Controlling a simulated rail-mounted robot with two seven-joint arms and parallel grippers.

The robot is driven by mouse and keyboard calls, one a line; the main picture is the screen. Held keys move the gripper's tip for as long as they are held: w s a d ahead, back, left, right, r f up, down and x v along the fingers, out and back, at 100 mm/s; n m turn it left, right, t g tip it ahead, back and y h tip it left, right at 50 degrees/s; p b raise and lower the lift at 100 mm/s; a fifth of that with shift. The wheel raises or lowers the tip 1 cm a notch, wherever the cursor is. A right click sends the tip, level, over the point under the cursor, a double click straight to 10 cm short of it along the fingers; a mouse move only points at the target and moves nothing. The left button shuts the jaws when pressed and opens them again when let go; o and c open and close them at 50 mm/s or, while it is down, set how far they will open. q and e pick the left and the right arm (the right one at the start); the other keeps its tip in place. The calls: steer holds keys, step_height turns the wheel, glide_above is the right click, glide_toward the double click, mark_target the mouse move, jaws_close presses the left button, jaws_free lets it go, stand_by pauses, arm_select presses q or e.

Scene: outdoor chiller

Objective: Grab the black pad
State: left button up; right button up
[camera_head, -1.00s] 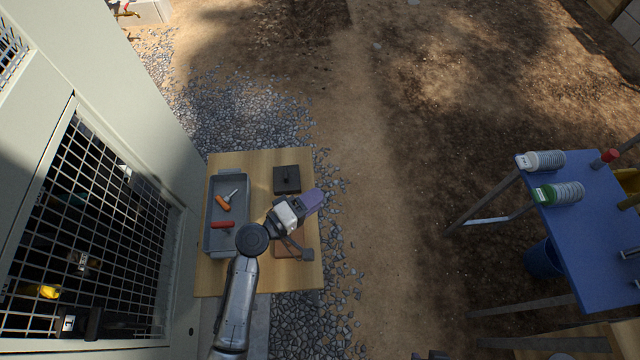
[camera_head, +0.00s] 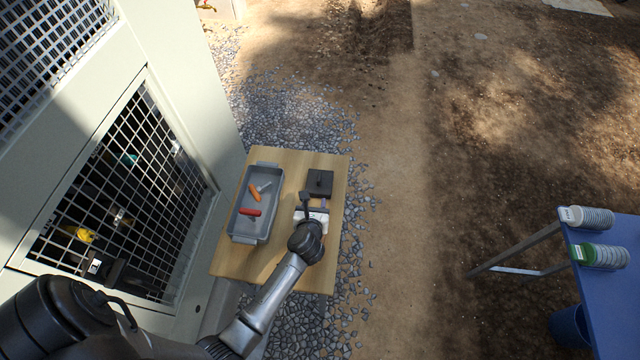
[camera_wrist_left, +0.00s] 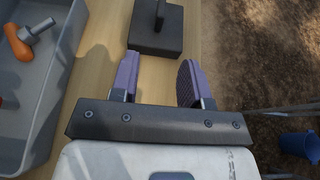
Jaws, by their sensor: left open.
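The black pad (camera_head: 319,184) is a flat square block with an upright handle on top. It lies on the wooden table, right of the grey tray. In the left wrist view the pad (camera_wrist_left: 168,32) is at the top, ahead of the fingers. My left gripper (camera_wrist_left: 157,80) is open, its two purple fingers apart with bare table between them. The pad lies just beyond the fingertips, not between them. In the head view my left gripper (camera_head: 312,207) is over the table on the near side of the pad, partly hidden by my wrist. My right gripper is not in view.
The grey tray (camera_head: 237,225) holds an orange-handled tool (camera_head: 255,194) and a red-handled tool (camera_head: 250,212). A chiller cabinet with a mesh grille (camera_head: 128,215) stands left of the table (camera_head: 232,262). A blue table (camera_head: 622,290) with coiled items is far right.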

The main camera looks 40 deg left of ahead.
mark_target(319, 181)
arm_select(q)
steer(key=b+x, duration=0.1)
steer(key=x, duration=0.6)
steer(key=shift+r, duration=0.2)
steer(key=shift+r+b+x, duration=0.15)
steer(key=shift+b+x, duration=0.25)
steer(key=shift+x, duration=0.95)
steer(key=shift+r+b+x, duration=0.1)
steer(key=shift+b+x, duration=0.25)
steer(key=shift+x, duration=1)
steer(key=shift+a, duration=0.1)
steer(key=shift+c, duration=0.4)
jaws_close()
